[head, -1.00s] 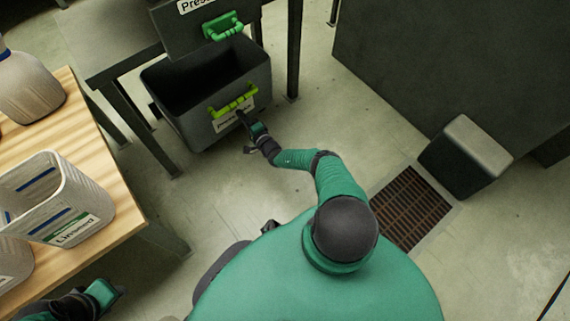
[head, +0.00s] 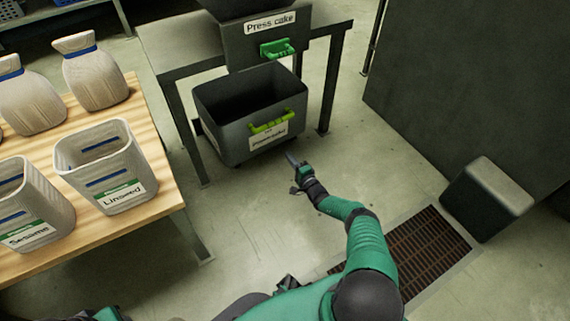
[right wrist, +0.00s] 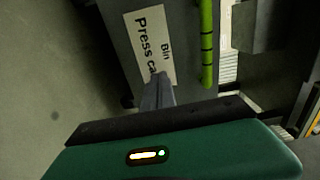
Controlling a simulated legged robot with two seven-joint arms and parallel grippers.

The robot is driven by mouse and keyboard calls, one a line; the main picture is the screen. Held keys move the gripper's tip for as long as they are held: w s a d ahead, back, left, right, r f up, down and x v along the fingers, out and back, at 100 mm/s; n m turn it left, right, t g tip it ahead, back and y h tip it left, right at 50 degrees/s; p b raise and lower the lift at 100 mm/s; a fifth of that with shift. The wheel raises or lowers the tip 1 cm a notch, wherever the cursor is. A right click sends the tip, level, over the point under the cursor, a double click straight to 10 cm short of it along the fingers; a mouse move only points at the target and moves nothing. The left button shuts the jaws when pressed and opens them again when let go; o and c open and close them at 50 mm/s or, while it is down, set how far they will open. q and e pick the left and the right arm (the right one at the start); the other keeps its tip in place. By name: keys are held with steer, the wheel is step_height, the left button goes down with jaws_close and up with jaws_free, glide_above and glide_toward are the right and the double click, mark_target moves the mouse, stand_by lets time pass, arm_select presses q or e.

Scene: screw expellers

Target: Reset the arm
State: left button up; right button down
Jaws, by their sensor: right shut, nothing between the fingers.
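My right gripper (head: 293,162) is shut and empty, just in front of and below the labelled face of a dark grey bin, apart from its green handle. Its shut fingers also show in the right wrist view (right wrist: 157,92), in front of the bin's white label. The bin (head: 222,125) stands on the floor under the press and has a yellow-green handle (head: 270,127). The bin (right wrist: 110,25) and its green handle (right wrist: 207,45) fill the top of the right wrist view. My left arm shows only as a sliver at the bottom left; its gripper is not visible.
A wooden table (head: 172,190) at left holds a Linseed container (head: 140,165), a Sesame container (head: 50,205) and tied sacks (head: 95,75). A "Press cake" chute with a green handle (head: 278,49) is above the bin. A grey box (head: 487,200) and floor grate (head: 428,245) lie right. Floor between is clear.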

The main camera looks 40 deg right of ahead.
steer(key=w+a+r+n+g+y+p, duration=0.1)
steer(key=w+a+r+n+y, duration=0.2)
steer(key=a, duration=0.5)
steer(key=w+a+r+n+g+y+p, duration=0.1)
steer(key=w+a+r+n+g+y, duration=0.15)
steer(key=a+r+y, duration=0.45)
steer(key=w+a+r+n+y+p, duration=0.1)
steer(key=w+a+r+n+y, duration=0.2)
steer(key=a, duration=0.5)
steer(key=s+a+r+n+g+p, duration=0.2)
steer(key=s+a+r+n+g, duration=0.15)
steer(key=s+a+g, duration=0.35)
steer(key=s+a+r+n+g+p, duration=0.1)
steer(key=s+a+r+n+g, duration=0.3)
steer(key=a, duration=0.5)
steer(key=s+d+r+n+h+p, duration=0.25)
steer(key=s+r+h, duration=0.25)
steer(key=s+r, duration=0.55)
steer(key=s+d+r+n+h+p, duration=0.25)
steer(key=s+r+h, duration=0.35)
steer(key=s, duration=0.8)
step_height(320, 180, up, 38)
steer(key=d+m+y+p, duration=0.1)
steer(key=p, duration=3.7)
steer(key=shift+g, duration=0.35)
